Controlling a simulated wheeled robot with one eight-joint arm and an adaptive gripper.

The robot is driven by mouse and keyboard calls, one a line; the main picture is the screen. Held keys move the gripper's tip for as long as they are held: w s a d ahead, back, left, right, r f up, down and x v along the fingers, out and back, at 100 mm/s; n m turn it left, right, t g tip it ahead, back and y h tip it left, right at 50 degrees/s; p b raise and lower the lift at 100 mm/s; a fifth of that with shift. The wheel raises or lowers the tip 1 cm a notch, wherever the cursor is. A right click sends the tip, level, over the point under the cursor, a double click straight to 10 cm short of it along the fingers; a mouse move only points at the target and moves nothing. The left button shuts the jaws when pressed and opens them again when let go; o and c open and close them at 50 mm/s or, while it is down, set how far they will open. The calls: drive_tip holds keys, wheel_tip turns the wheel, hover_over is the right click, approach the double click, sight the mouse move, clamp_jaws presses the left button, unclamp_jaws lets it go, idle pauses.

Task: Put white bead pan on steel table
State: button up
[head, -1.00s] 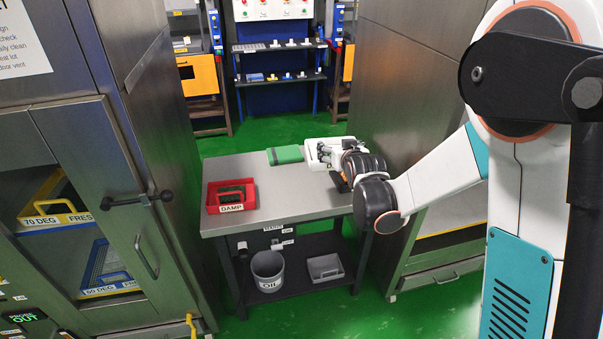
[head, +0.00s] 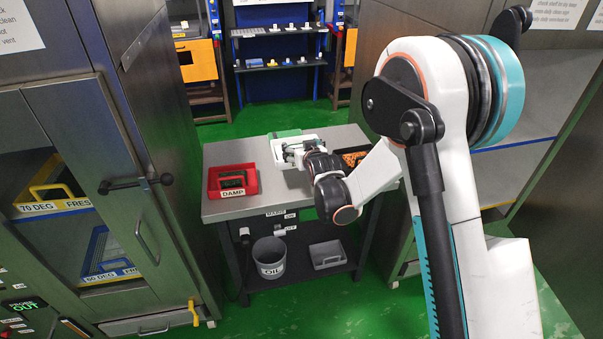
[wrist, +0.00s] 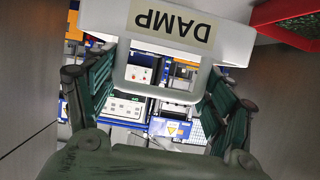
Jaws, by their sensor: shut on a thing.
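The white bead pan (head: 278,154) is at my gripper (head: 293,153), over the middle of the steel table (head: 275,197). In the wrist view the white pan (wrist: 235,45) fills the top, with its DAMP label upside down. My gripper (wrist: 160,88) is shut on the pan's handle, one green-padded finger on each side. The pan's inside is mostly hidden by my gripper and wrist. I cannot tell whether its underside touches the tabletop.
A red pan labelled DAMP (head: 233,193) stands on the table's left part. A dark pan of orange beads (head: 355,158) is at the right, partly behind my arm. A green item (head: 286,133) shows behind the white pan. Steel cabinets flank the table.

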wheel_tip(320, 180, down, 8)
drive_tip(key=b, duration=0.2)
drive_tip(key=shift+b, duration=0.3)
drive_tip(key=shift+r, duration=0.1)
drive_tip(key=o, duration=1.8)
drive_tip(key=shift+o, duration=0.2)
